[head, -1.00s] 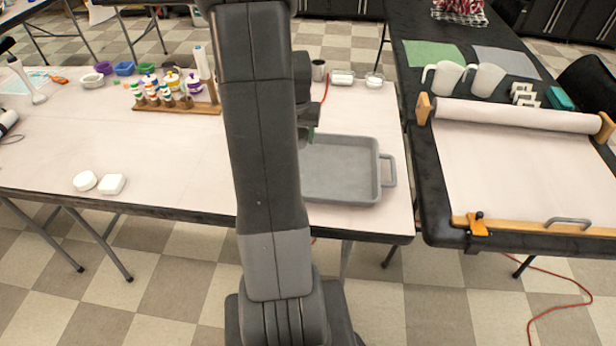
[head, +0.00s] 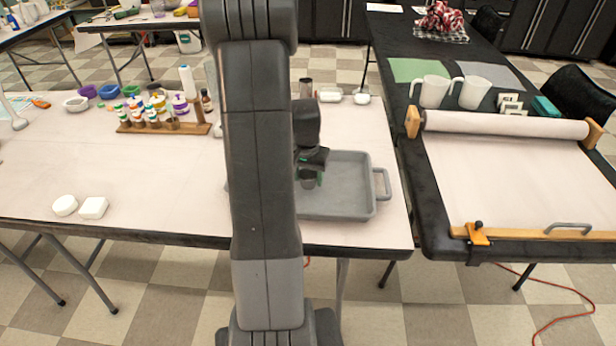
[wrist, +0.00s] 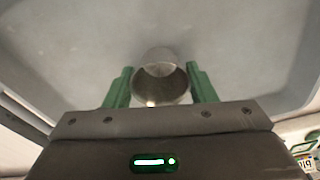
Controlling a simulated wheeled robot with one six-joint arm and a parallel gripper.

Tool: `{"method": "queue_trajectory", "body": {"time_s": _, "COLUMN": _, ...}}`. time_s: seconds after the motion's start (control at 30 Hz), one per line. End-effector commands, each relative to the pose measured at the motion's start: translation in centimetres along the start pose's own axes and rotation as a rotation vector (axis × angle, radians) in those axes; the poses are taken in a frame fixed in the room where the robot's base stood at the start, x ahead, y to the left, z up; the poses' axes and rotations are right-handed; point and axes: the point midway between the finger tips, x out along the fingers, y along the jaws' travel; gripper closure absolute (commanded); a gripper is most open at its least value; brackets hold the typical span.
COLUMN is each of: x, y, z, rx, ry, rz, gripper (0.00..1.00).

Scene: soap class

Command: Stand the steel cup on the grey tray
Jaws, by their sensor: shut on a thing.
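The grey tray (head: 350,207) lies on the pale table with its handle at the right. It also fills most of the wrist view (wrist: 255,60). My gripper (head: 309,178) is over the left part of the tray, pointing down. Its green fingers are shut on the steel cup (head: 308,183). In the wrist view the cup (wrist: 160,62) sits between the fingertips (wrist: 160,90), with its round open mouth towards the camera. The cup looks upright and is within the tray's outline. I cannot tell whether its base touches the tray floor. My arm hides the tray's left end.
Another metal-looking container (head: 306,88) and small white dishes (head: 330,94) stand behind the tray. A wooden rack of bottles (head: 165,127) is at the left. White soaps (head: 93,208) lie front left. The tray's right half is empty.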

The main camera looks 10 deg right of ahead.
Motion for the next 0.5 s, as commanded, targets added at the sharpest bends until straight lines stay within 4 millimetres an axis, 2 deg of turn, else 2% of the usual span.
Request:
{"method": "queue_trajectory", "body": {"time_s": 0.37, "x": 0.76, "y": -0.01, "z": 0.06, "rx": -0.001, "ry": 0.001, "rz": 0.000, "gripper": 0.71}}
{"method": "queue_trajectory", "body": {"time_s": 0.4, "x": 0.62, "y": -0.02, "z": 0.05, "rx": -0.001, "ry": 0.001, "rz": 0.000, "gripper": 0.43}}
{"method": "queue_trajectory", "body": {"time_s": 0.5, "x": 0.59, "y": -0.02, "z": 0.04, "rx": -0.001, "ry": 0.001, "rz": 0.000, "gripper": 0.27}}
